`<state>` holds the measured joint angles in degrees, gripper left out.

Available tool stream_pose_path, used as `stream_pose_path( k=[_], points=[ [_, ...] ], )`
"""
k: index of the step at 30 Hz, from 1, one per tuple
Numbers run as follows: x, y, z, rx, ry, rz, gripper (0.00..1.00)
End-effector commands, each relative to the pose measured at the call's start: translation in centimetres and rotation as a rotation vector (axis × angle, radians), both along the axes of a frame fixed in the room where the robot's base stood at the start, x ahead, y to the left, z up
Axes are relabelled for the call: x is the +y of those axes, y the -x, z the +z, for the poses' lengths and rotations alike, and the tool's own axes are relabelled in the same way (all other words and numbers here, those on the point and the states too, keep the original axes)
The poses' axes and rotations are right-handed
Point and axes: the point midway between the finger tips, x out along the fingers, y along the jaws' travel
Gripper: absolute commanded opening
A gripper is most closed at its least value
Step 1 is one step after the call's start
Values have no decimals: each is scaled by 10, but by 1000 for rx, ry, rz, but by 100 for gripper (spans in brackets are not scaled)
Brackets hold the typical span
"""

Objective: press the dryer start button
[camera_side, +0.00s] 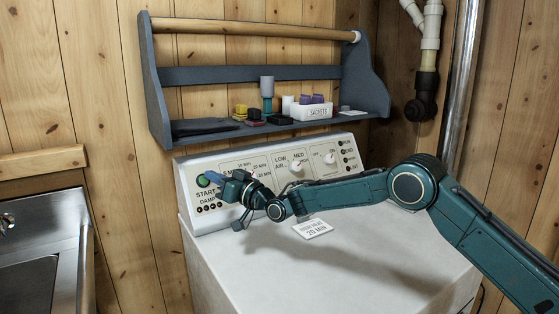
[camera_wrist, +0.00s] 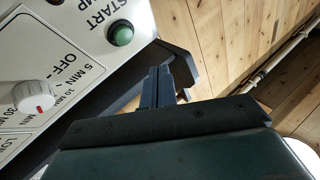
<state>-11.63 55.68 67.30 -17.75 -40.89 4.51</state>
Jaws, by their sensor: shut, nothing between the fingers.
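The dryer (camera_side: 330,270) is white, with a slanted control panel at its back. The green round start button (camera_side: 202,180) is at the panel's left end, above the word START. It also shows in the wrist view (camera_wrist: 121,33), lit green in a dark ring. My gripper (camera_side: 212,176) is shut and empty, its fingertips just right of the button in the side view. In the wrist view my gripper's fingers (camera_wrist: 158,76) are below and right of the button, with a gap between them in the picture. I cannot tell the depth between them.
A timer dial (camera_wrist: 34,97) is beside the button; a heat knob (camera_side: 296,166) and another knob (camera_side: 330,158) are further right. A card (camera_side: 313,229) lies on the dryer top. A grey shelf (camera_side: 250,130) with small items hangs above. A metal sink (camera_side: 45,240) stands left.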

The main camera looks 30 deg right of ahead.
Motion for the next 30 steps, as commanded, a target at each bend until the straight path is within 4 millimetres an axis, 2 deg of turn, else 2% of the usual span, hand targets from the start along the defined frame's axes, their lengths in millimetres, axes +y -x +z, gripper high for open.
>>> stream_pose_path(
  k=[15,30],
  points=[
    [-1,-36,-21,-1,0,-1,0],
    [-1,-42,-25,0,0,-1,0]
  ],
)
